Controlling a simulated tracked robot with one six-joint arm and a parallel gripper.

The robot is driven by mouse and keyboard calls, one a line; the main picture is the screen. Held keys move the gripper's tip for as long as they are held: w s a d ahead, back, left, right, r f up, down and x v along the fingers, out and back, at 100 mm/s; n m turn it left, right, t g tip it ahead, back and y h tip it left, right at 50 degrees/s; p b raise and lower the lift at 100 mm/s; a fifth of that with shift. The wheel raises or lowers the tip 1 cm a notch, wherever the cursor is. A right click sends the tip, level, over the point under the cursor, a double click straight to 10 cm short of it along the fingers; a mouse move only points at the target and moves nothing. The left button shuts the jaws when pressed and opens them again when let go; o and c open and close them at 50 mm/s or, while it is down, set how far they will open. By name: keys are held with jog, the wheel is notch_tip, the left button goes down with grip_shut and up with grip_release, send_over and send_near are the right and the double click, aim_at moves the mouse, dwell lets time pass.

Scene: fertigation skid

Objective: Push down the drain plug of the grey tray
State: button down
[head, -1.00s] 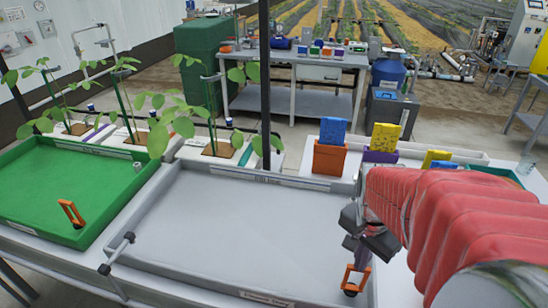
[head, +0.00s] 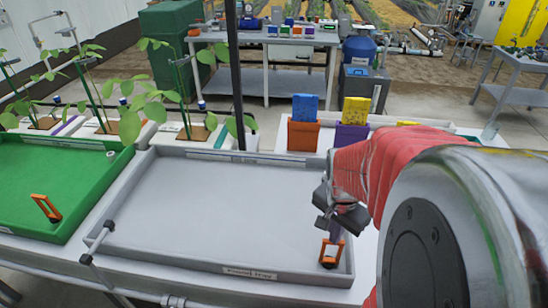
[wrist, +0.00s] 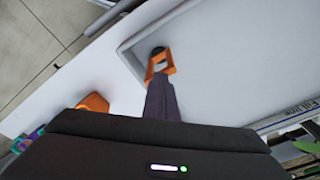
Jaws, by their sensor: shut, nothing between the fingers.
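The grey tray (head: 215,205) lies on the white bench in the middle of the head view. Its drain plug (head: 331,252), with an orange loop handle and a dark base, is in the tray's near right corner. In the wrist view the plug (wrist: 160,64) is just beyond the fingertips, its black base by the tray wall. My gripper (head: 336,235) is shut and empty, fingers pointing down at the orange loop. In the wrist view the purplish fingers (wrist: 162,90) end at the loop's near edge. I cannot tell whether they touch it.
A green tray (head: 50,180) with a similar orange handle (head: 46,208) stands at the left. An orange holder (head: 303,136) and a purple holder (head: 350,137) with cards stand behind the grey tray. A black post (head: 237,80) rises behind it. The grey tray's floor is otherwise clear.

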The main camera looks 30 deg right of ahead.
jog(key=shift+s+a+f, duration=0.1)
jog(key=shift+s+f, duration=0.3)
jog(key=shift+f, duration=0.4)
jog(key=a, duration=0.3)
jog(key=shift+s+r+g, duration=0.15)
jog(key=shift+r+g, duration=0.15)
jog(key=shift+r, duration=0.05)
notch_tip(320, 180, up, 14)
jog(key=a, duration=0.1)
jog(key=shift+r, duration=0.2)
jog(key=shift+w, duration=0.2)
